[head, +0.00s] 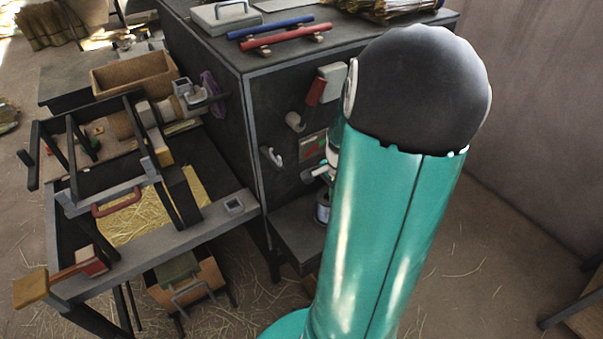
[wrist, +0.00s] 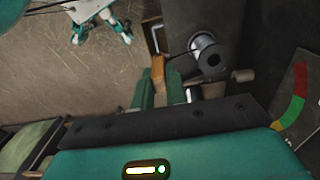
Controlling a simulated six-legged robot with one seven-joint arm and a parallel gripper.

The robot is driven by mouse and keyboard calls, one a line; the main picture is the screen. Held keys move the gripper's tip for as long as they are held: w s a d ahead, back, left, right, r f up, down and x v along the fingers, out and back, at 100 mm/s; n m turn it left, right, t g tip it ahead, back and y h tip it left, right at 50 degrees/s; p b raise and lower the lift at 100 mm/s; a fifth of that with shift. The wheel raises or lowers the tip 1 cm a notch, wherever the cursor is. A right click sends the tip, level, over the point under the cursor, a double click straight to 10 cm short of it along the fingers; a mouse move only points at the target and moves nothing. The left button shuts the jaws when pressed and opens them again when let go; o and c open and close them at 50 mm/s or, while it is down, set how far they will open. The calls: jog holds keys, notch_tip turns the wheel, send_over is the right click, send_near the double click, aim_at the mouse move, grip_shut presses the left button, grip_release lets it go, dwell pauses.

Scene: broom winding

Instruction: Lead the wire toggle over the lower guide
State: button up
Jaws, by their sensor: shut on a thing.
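In the wrist view my gripper (wrist: 161,88) is shut on the wooden toggle (wrist: 158,70), a small orange-brown block between its teal fingers. A thin dark wire runs right from the toggle to a grey spool (wrist: 207,55) with a dark centre. A short grey-brown peg (wrist: 242,75) sticks out to the right of the spool; I cannot tell if it is the lower guide. In the head view a pale hook (head: 273,157) and a pale round guide (head: 296,122) are on the dark cabinet face. My arm hides most of the gripper and the toggle there.
The dark cabinet (head: 258,60) bears a colour gauge (wrist: 293,97) and a red-handled switch box (head: 329,84). A low shelf (head: 297,235) holds a can (head: 322,208). A winding bench (head: 150,240) with straw stands left. Open floor lies at right.

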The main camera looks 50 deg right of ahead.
jog(key=shift+r, duration=2.2)
jog(key=w+r, duration=0.8)
jog(key=r, duration=0.4)
jog(key=w+r, duration=0.7)
jog(key=r, duration=0.6)
jog(key=w+a, duration=0.6)
jog(key=a, duration=0.4)
notch_tip(320, 180, down, 22)
jog(key=shift+s, duration=0.2)
